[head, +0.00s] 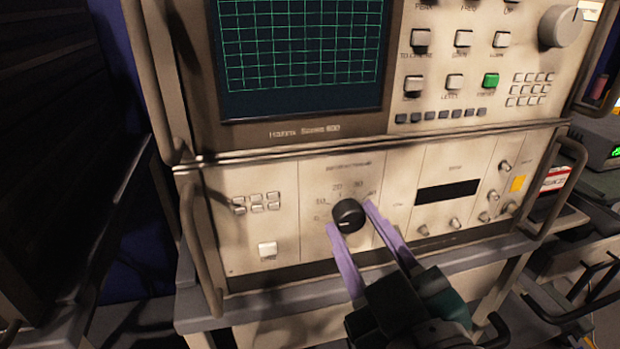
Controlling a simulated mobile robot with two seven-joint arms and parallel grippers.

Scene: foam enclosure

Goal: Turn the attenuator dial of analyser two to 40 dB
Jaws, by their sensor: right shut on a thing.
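The analyser (285,215) has a cream lower panel with a round black attenuator dial (348,213) in its middle. Scale marks arc over the dial, with 20 and 30 above it and what looks like 40 at its upper right. A short pale mark shows low on the dial's face; I cannot tell which number it stands for. My right gripper (350,217) comes up from the lower right, with one lilac finger on each side of the dial, shut on it. My left gripper is out of view.
A dark screen with a green grid (300,50) and several buttons fill the upper unit. Metal handles (200,245) stick out at both sides of the panel. A white button (267,249) and small knobs (455,222) flank the dial. A dark rack stands at left.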

